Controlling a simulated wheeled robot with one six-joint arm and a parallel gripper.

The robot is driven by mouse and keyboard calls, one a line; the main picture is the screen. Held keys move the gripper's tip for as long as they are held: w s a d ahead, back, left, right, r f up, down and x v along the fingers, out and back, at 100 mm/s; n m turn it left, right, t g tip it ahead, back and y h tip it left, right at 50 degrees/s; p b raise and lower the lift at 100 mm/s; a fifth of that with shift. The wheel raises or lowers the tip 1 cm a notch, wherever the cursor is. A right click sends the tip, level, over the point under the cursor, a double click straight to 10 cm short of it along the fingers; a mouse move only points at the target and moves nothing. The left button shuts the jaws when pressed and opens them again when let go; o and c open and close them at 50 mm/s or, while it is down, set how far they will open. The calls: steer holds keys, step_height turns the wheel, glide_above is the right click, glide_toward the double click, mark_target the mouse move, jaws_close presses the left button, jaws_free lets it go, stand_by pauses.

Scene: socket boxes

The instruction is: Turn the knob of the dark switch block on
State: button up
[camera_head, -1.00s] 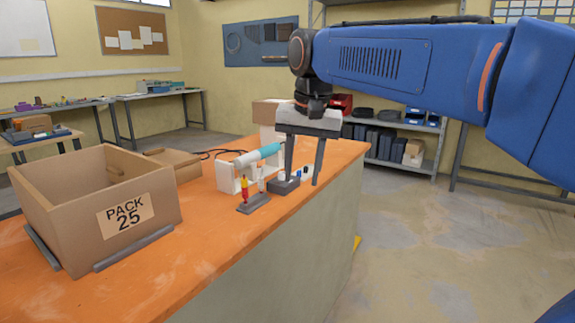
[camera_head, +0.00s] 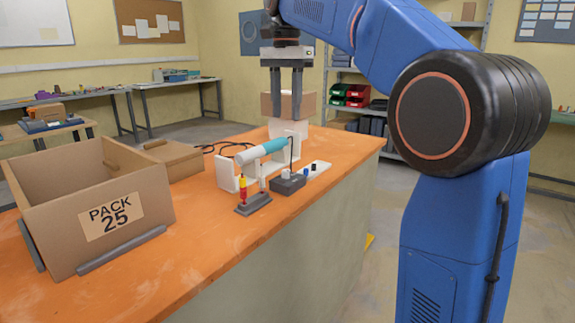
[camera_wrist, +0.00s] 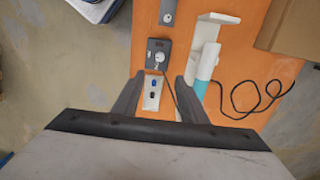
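The dark switch block (camera_head: 289,186) sits on the orange table near its right edge, with a pale knob (camera_head: 286,175) on top. In the wrist view, the block (camera_wrist: 151,65) lies just beyond my fingertips, its round pale knob (camera_wrist: 160,56) facing the camera. I cannot tell the knob's on or off setting. My gripper (camera_head: 287,117) is open and empty, pointing down, high above the table and behind the block. In the wrist view, my gripper (camera_wrist: 159,78) has its fingers spread on either side of a pale plate (camera_wrist: 153,95) with blue and black knobs.
A teal cylinder (camera_head: 262,150) rests on a white stand (camera_head: 226,176) left of the block. An open carton (camera_head: 60,235) is at left, a cardboard box (camera_head: 170,162) behind. A dark cable (camera_wrist: 243,103) lies on the table.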

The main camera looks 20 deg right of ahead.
mark_target(286, 170)
step_height(286, 170, down, 16)
steer(key=shift+f, duration=0.1)
stand_by(0.5)
steer(key=shift+c, duration=0.6)
jaws_close()
